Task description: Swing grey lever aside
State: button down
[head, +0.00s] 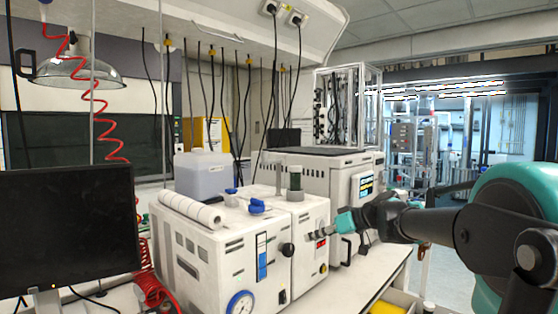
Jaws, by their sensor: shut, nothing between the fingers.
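My gripper (312,236) is in front of the white cabinet unit (312,260) on the bench, close to its front face. Its slim grey fingers are small in this view and look closed, with nothing seen between them. Whether the fingers touch the unit cannot be told. A grey lever cannot be made out clearly; it may be hidden behind my gripper or too small to see. A round black knob (288,249) sits on the unit's front, just left of my fingertips. A small red display (322,243) is just below and right of them.
A larger white machine (320,175) stands behind. A black monitor (65,230) fills the left. A yellow bin (388,308) is at the bottom.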

aim_at(267, 154)
jog(key=w+r+n+t+y, duration=0.1)
jog(key=w+r+n+y, duration=0.3)
jog(key=r, duration=0.8)
jog(key=w+r+t+y, duration=0.1)
jog(key=w+r, duration=0.4)
jog(key=r, duration=0.6)
jog(key=x, duration=1.4)
jog(key=shift+a+r, duration=0.25)
jog(key=shift+r, duration=0.1)
jog(key=shift+w, duration=0.1)
jog(key=shift+a, duration=0.75)
jog(key=shift+d, duration=0.1)
